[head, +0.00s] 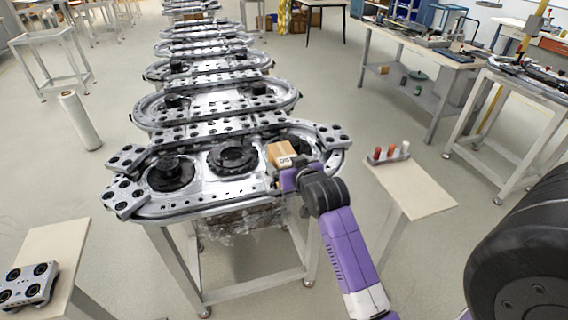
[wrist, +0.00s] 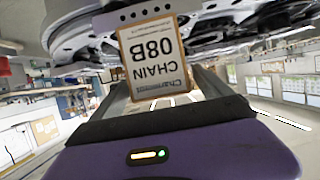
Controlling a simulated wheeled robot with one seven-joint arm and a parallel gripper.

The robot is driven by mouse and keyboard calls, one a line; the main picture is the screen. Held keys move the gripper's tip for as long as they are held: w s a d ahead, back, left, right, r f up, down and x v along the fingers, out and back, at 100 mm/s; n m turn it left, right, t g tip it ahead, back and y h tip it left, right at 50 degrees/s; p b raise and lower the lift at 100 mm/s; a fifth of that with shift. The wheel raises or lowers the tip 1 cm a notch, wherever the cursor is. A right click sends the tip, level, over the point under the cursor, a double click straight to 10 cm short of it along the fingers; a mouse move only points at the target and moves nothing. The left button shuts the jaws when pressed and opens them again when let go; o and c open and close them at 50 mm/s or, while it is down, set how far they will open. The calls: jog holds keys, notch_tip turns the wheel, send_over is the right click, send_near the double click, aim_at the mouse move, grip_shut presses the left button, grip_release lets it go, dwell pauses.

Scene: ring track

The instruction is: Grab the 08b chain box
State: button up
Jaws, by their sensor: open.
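The 08B chain box (head: 281,153) is a small brown carton with a pale printed label. It sits on the right part of the nearest ring track (head: 215,205). In the wrist view the chain box (wrist: 154,62) fills the upper middle, its "CHAIN 08B" label upside down. My gripper (head: 291,172) is at the near side of the box in the head view and partly covers it. In the wrist view my gripper (wrist: 162,88) is open, with the box between or just beyond its fingers. I cannot tell whether the fingers touch it.
More ring tracks stretch away behind the nearest one. A small stand (head: 415,190) at the right holds red and white cylinders (head: 390,153). A pale bench (head: 45,260) with a grey device (head: 28,286) stands at the lower left. A white roll (head: 80,120) stands on the open floor.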

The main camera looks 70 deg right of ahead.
jog(key=shift+x, duration=1.75)
jog(key=shift+w+r, duration=0.1)
jog(key=shift+r, duration=0.1)
grip_shut()
jog(key=shift+r, duration=0.2)
